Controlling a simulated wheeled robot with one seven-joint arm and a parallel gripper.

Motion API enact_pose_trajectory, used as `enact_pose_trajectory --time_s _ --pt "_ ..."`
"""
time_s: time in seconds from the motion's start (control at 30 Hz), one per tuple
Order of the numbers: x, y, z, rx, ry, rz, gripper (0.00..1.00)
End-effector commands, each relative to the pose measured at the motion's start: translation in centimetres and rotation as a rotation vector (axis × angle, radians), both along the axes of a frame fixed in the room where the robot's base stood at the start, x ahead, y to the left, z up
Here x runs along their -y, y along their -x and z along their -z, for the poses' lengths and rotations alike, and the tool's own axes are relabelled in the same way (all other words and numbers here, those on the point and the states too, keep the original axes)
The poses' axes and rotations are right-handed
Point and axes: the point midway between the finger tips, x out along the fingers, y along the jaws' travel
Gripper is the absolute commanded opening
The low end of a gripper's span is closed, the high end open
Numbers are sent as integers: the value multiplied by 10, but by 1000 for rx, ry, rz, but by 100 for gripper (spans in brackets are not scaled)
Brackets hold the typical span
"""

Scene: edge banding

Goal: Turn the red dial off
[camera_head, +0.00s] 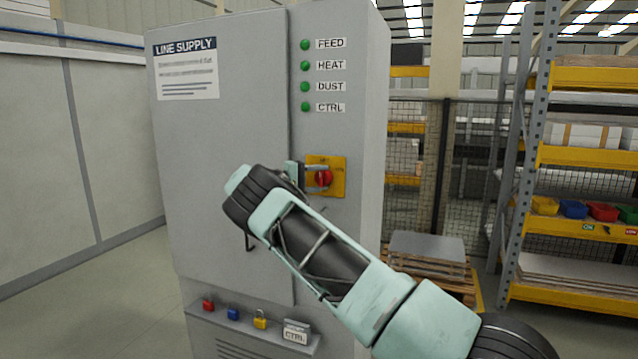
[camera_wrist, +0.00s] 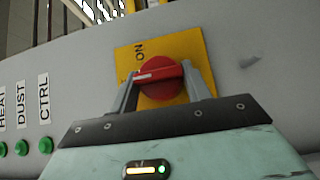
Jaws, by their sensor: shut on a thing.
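The red dial (camera_head: 323,178) sits on a yellow plate (camera_head: 338,161) on the front of the grey cabinet, below the green lamps. In the wrist view the red dial (camera_wrist: 160,78) has a raised red grip bar with a white mark at its left end. The yellow plate (camera_wrist: 126,58) shows the word ON near the dial. My gripper (camera_wrist: 160,80) is shut on the dial, with one finger at each end of the grip bar. In the head view my gripper (camera_head: 308,178) reaches the dial from the left, and my wrist hides part of the cabinet door.
Green lamps (camera_head: 305,66) labelled FEED, HEAT, DUST and CTRL are on the cabinet (camera_head: 225,130). A ledge below holds small red, blue and yellow padlocks (camera_head: 260,319) and a CTRL tag (camera_head: 296,332). Yellow shelving (camera_head: 570,155) and a pallet (camera_head: 430,265) stand to the right.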

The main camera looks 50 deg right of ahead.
Motion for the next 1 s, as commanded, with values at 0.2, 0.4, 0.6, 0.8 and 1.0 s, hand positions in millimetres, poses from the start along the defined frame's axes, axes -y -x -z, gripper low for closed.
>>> enact_pose_trajectory --time_s 0.2,0.4,0.6,0.8,1.0 --pt "-1 -1 0 -26 11 -4 25" --pt "-1 -1 0 -29 12 -4 25" --pt "0 -1 0 -29 12 -4 56" --pt "0 -1 0 -28 11 -3 69" --pt "0 0 1 -27 11 -1 69"
